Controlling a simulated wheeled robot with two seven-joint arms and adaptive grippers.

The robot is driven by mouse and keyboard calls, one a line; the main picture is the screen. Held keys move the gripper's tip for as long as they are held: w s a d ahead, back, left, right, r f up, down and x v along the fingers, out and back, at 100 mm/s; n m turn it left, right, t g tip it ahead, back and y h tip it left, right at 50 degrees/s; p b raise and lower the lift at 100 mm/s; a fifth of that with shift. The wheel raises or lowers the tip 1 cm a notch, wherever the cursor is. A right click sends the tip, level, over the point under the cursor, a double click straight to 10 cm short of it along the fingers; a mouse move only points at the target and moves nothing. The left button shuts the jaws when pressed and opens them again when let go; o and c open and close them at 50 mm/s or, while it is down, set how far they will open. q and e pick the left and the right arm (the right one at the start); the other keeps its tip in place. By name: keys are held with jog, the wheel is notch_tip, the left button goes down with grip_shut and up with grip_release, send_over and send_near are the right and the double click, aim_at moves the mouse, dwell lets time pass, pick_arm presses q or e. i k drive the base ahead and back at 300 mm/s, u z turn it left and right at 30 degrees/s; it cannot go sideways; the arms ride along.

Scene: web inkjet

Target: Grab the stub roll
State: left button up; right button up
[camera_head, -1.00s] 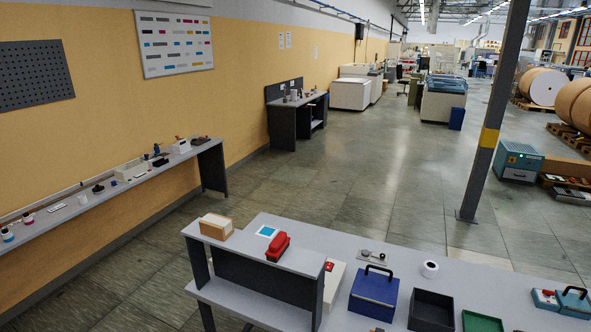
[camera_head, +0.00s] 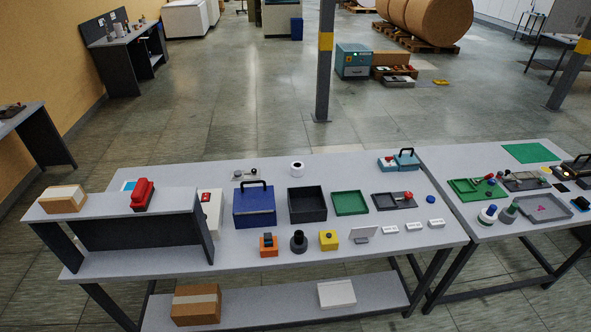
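A small white roll with a dark core hole (camera_head: 297,168) stands upright near the back edge of the grey table (camera_head: 330,262). It looks like the stub roll. It stands behind the black open tray (camera_head: 307,204) and to the right of the blue box with a handle (camera_head: 254,206). Nothing touches it that I can see. Neither of my grippers is in view.
A raised shelf (camera_head: 130,206) covers the table's left part. A green tray (camera_head: 350,203) and a teal toolbox (camera_head: 398,161) stand on the right. Small items line the front. A second table (camera_head: 490,235) adjoins on the right. Large brown rolls (camera_head: 440,25) lie far behind.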

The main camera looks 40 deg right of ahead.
aim_at(297, 169)
jog(key=k, duration=1.2)
jog(key=z, duration=0.9)
jog(key=i, duration=0.9)
jog(key=z, duration=0.5)
jog(key=i, duration=0.9)
jog(key=u, duration=0.2)
